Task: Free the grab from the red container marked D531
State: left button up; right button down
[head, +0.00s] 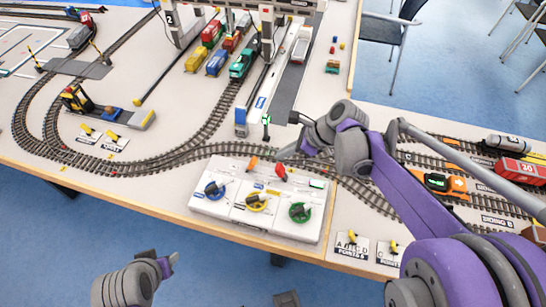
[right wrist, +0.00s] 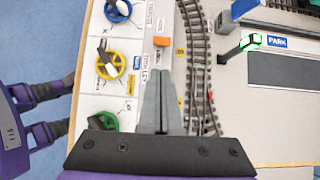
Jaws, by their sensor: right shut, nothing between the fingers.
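In the head view the control panel (head: 262,222) lies at the table's front edge, with blue (head: 214,190), yellow (head: 257,201) and green (head: 299,212) knobs. Behind them are an orange lever (head: 252,164), a red lever (head: 281,171) and a green piece (head: 317,184). My right gripper (head: 284,155) is just above the panel's back edge, by the levers. In the right wrist view it (right wrist: 162,90) is shut and empty, below the orange lever. My left gripper (head: 171,262) is low in front of the table; its jaws are unclear. I cannot make out the grab or the D531 mark.
The gantry crane (head: 267,58) stands at the back over several coloured wagons (head: 215,62). Tracks (head: 165,157) curve behind the panel. A red container (head: 515,172) marked 30 sits on the right-hand tracks. Small lever plates (head: 352,246) lie right of the panel.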

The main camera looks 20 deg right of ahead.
aim_at(250, 166)
jog(key=x, duration=0.9)
jog(key=shift+f, duration=0.1)
jog(key=shift+w+a+r+h, duration=0.15)
jog(key=shift+a+r+h, duration=0.1)
jog(key=shift+h, duration=0.15)
